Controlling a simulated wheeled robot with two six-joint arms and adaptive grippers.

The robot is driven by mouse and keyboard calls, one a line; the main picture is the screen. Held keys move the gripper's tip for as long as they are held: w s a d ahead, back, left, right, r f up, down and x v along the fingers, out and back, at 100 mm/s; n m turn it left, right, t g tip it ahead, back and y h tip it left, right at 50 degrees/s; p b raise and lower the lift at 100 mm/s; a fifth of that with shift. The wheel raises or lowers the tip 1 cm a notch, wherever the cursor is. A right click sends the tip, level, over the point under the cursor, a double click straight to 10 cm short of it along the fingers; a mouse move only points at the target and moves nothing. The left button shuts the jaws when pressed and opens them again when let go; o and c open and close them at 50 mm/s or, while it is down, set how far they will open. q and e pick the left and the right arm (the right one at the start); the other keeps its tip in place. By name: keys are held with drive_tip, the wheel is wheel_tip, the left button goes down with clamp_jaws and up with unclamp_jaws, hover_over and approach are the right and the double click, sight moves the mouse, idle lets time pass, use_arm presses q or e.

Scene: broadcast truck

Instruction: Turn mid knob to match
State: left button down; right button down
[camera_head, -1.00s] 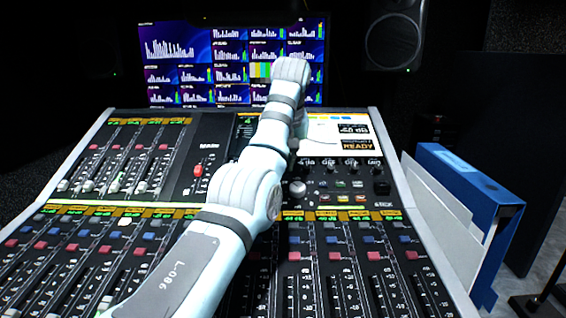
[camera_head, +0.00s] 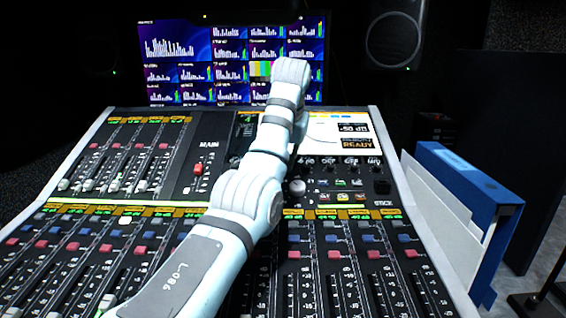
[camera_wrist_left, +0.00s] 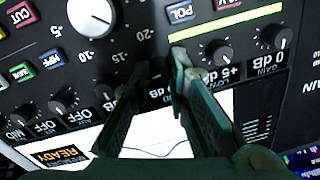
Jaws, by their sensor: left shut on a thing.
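My left gripper (camera_wrist_left: 159,68) has its dark green fingers shut at a row of small knobs on the console. They close around a small knob spot in the equaliser row, taken as the mid knob; the knob itself is hidden between the fingertips, so its angle cannot be read. Part of a dB label shows between the fingers. In the head view my left arm hides the gripper. The console screen (camera_head: 322,133) shows a curve and READY.
A large white knob (camera_wrist_left: 92,16) with a dB scale sits near the fingers; it also shows in the head view (camera_head: 297,187). Faders (camera_head: 120,160) fill the console left. A blue binder (camera_head: 470,190) stands at right. A monitor (camera_head: 232,55) stands behind.

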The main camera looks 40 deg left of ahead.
use_arm(q)
drive_tip(key=shift+m, duration=0.4)
drive_tip(key=c, duration=1.5)
unclamp_jaws()
